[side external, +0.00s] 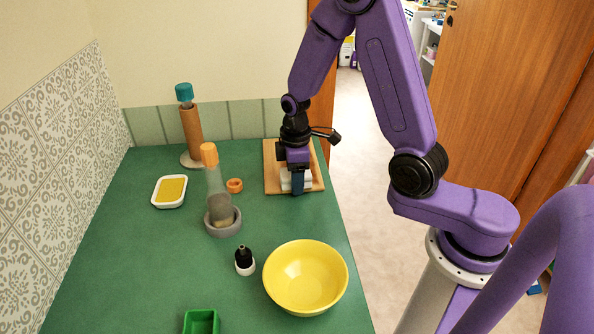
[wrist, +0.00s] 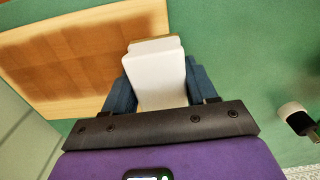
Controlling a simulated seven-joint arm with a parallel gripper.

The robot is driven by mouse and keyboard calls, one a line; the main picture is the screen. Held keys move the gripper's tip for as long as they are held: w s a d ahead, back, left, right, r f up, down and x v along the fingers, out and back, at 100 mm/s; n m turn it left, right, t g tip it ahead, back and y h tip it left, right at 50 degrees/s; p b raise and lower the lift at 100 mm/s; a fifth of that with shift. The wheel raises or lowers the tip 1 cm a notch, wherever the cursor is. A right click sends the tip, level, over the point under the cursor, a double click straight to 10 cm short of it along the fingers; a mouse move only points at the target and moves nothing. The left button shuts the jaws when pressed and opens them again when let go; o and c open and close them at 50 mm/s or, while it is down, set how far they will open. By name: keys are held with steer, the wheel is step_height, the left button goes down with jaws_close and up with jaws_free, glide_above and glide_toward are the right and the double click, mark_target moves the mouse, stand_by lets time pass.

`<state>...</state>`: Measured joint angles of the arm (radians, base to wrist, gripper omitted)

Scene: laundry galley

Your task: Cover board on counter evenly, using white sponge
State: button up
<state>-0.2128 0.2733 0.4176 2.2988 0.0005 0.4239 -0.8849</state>
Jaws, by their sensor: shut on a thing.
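The wooden board (side external: 271,179) lies on the green counter near its right edge. It also shows in the wrist view (wrist: 90,60), with darker brown patches over part of its surface and a paler border. My gripper (side external: 297,186) is over the front part of the board. It is shut on the white sponge (wrist: 158,78), which sits between the two blue fingers. In the side view the sponge (side external: 285,180) is partly hidden by a finger. I cannot tell whether the sponge touches the board. A white dish (side external: 157,204) holding something yellow stands to the left on the counter.
A yellow bowl (side external: 306,277), a dark small bottle (side external: 244,262) and a green tray (side external: 201,320) stand nearer the camera. An orange-capped bottle (side external: 213,180) stands in a grey holder (side external: 223,224). An orange ring (side external: 234,185) and a brown roll (side external: 192,135) are left of the board.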

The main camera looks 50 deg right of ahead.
steer(key=shift+w+a, duration=0.35)
steer(key=shift+w, duration=0.05)
steer(key=shift+w+d, duration=0.1)
steer(key=shift+w, duration=0.15)
steer(key=shift+w+d, duration=7.2)
steer(key=shift+d, duration=0.05)
steer(key=shift+w+a, duration=0.5)
steer(key=shift+a, duration=0.3)
steer(key=shift+s+a, duration=7.2)
steer(key=shift+s, duration=0.05)
steer(key=shift+r, duration=4.05)
